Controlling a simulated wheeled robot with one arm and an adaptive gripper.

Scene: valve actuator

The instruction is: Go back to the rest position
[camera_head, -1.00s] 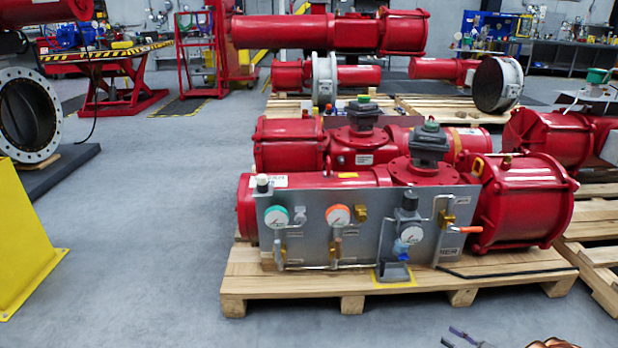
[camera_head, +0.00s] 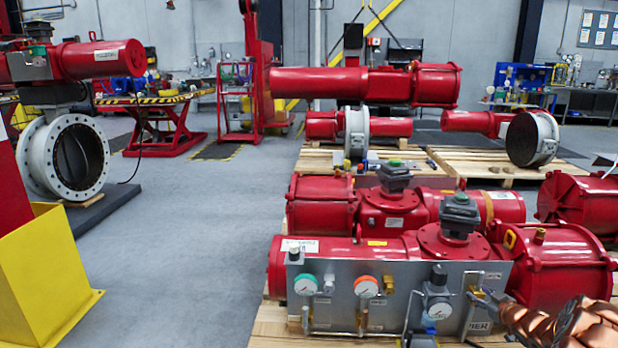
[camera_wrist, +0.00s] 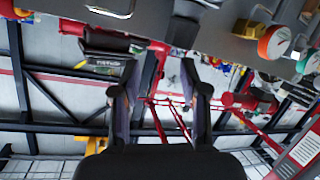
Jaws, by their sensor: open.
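My gripper is at the lower right in the head view, in front of the right end of the grey control panel (camera_head: 400,285) of the front red actuator (camera_head: 555,262). In the wrist view my gripper (camera_wrist: 158,97) shows two dark fingers spread apart with nothing between them. That view looks upside down, with the panel's edge along the top and an orange-rimmed gauge (camera_wrist: 274,43) at upper right. In the head view, the orange-rimmed gauge (camera_head: 366,286) and the green-rimmed gauge (camera_head: 305,284) sit on the panel's left half. The right end of the panel is partly hidden by my arm.
The front actuator rests on a wooden pallet (camera_head: 270,325), with another red actuator (camera_head: 322,205) close behind. A yellow stand (camera_head: 50,275) is at the left, near a large flanged valve (camera_head: 35,160). The grey floor (camera_head: 195,235) between them is clear.

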